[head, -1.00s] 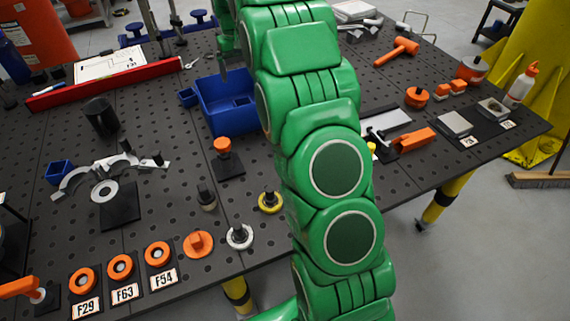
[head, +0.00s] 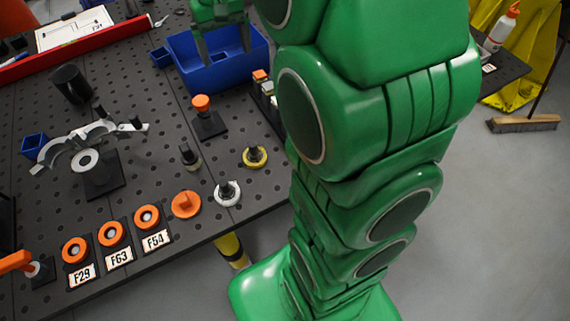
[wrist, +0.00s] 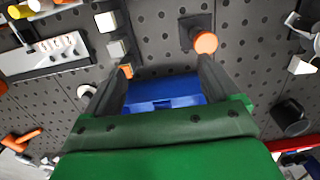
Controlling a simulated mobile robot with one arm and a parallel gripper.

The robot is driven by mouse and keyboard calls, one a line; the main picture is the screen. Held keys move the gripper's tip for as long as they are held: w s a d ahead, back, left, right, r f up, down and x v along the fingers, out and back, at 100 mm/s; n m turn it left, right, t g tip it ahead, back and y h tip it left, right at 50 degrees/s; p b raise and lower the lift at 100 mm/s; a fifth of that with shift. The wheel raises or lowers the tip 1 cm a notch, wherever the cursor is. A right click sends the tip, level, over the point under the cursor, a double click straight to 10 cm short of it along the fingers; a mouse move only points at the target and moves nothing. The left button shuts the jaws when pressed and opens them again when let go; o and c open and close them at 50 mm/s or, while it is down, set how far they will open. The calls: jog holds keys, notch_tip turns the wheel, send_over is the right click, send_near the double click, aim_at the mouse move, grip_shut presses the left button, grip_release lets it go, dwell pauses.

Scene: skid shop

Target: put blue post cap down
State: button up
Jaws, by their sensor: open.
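My gripper (head: 225,52) is open at the far side of the table, with its fingers over the blue bin (head: 197,84). In the wrist view the two dark fingers (wrist: 164,65) stand apart, and part of the blue bin (wrist: 165,98) shows between them. I see no separate blue post cap between the fingers. I cannot make out a blue post cap inside the bin, since the fingers and bin walls hide part of it.
An orange-topped post (head: 201,104) stands in front of the bin. A small blue box (head: 161,58) sits left of it. Several orange rings lie by labels at the front edge, near a white ring (head: 228,193) and a yellow ring (head: 255,156). My arm hides the table's right side.

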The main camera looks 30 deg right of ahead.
jog(key=s+a+f, duration=0.1)
jog(key=s+f, duration=0.1)
jog(key=s, duration=1.3)
jog(key=s+a+f+g, duration=0.1)
jog(key=s+f, duration=0.1)
jog(key=s, duration=1.3)
jog(key=shift+s, duration=0.2)
